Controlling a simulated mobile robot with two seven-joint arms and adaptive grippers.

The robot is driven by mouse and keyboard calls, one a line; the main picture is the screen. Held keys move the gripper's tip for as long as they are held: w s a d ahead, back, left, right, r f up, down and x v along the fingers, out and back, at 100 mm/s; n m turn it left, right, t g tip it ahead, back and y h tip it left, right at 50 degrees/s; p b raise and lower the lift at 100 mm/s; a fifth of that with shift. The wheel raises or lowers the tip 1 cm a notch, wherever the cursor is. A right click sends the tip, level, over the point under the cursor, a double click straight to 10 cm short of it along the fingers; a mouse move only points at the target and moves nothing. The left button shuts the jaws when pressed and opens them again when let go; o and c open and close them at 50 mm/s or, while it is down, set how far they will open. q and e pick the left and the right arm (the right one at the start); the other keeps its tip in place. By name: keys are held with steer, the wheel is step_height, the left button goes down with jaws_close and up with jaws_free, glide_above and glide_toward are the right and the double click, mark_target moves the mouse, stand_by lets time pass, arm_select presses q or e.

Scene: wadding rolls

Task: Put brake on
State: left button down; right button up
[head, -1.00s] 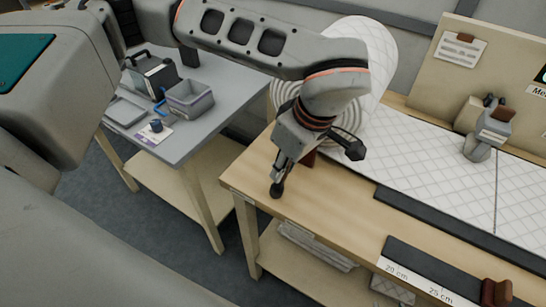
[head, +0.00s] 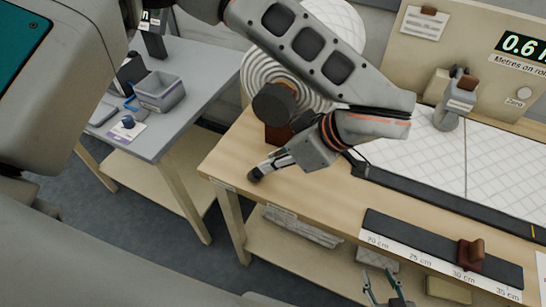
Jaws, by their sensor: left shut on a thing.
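My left gripper (head: 262,168) is low over the left end of the wooden bench, its fingers pointing left and closed. A small dark rounded knob (head: 254,175) is at its fingertips; it looks like the end of the brake lever, but the fingers hide the rest. Just behind stands a brown block (head: 279,133) with a dark round drum (head: 274,104) on top, in front of the quilted wadding roll (head: 252,72). My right gripper (head: 384,290) is at the bottom edge, its two fingers spread, empty, in front of the bench.
White wadding (head: 408,160) lies along the bench. A ruler strip (head: 405,247) with a brown stop (head: 470,254) runs along the front edge. A grey side table (head: 180,126) at left holds a bin (head: 160,95). A display panel (head: 470,45) stands behind.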

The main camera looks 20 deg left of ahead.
arm_select(q)
steer(key=shift+d+f, duration=0.1)
steer(key=c, duration=1.9)
jaws_free()
steer(key=w+v, duration=0.1)
steer(key=v, duration=0.6)
steer(key=shift+s+d+r, duration=0.2)
steer(key=shift+s+r, duration=0.05)
steer(key=shift+s, duration=0.3)
